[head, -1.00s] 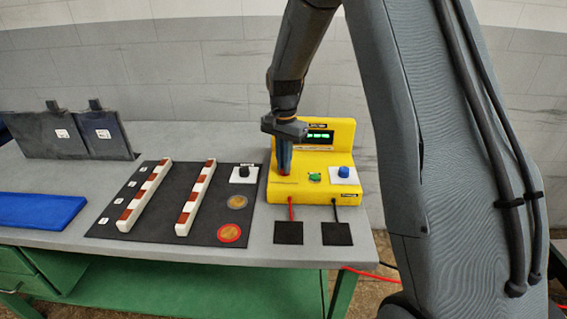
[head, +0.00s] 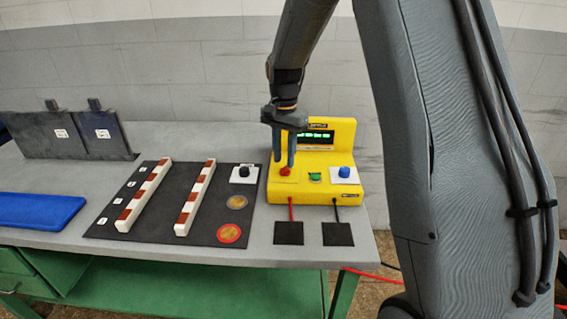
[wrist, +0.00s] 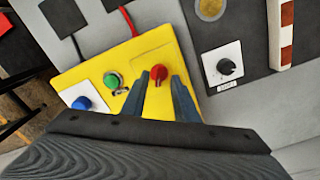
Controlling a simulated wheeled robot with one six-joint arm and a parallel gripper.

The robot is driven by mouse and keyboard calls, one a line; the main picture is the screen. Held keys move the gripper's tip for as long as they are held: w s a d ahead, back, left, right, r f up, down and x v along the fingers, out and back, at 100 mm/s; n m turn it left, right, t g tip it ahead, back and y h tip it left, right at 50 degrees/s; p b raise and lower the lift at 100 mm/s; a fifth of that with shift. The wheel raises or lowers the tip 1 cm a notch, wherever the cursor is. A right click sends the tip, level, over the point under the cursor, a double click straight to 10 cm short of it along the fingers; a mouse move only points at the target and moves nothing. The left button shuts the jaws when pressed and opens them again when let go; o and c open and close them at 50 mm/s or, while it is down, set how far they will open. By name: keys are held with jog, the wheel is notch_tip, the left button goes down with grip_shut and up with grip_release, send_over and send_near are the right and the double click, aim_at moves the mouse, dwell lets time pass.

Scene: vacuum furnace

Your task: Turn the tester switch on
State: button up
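The yellow tester (head: 308,192) stands at the right end of the table, its small display (head: 315,137) lit green. On its front deck are a red knob (head: 286,171), a green button (head: 315,177) and a blue knob (head: 345,172) on a white plate. The wrist view also shows the red knob (wrist: 158,74), the green button (wrist: 113,80) and a small metal part (wrist: 122,91) beside it. My gripper (head: 283,163) points down over the red knob. Its two blue fingers are apart, one on each side of the knob in the wrist view (wrist: 159,80); whether they touch it I cannot tell.
A black mat (head: 150,196) left of the tester holds two striped bars, round discs and a black knob (head: 244,172) on a white plate. Red and black leads run to two black pads (head: 288,232) in front. A blue tray (head: 38,210) lies far left.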

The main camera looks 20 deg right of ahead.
aim_at(284, 167)
jog(key=shift+r+b, duration=0.6)
jog(key=shift+r, duration=2.1)
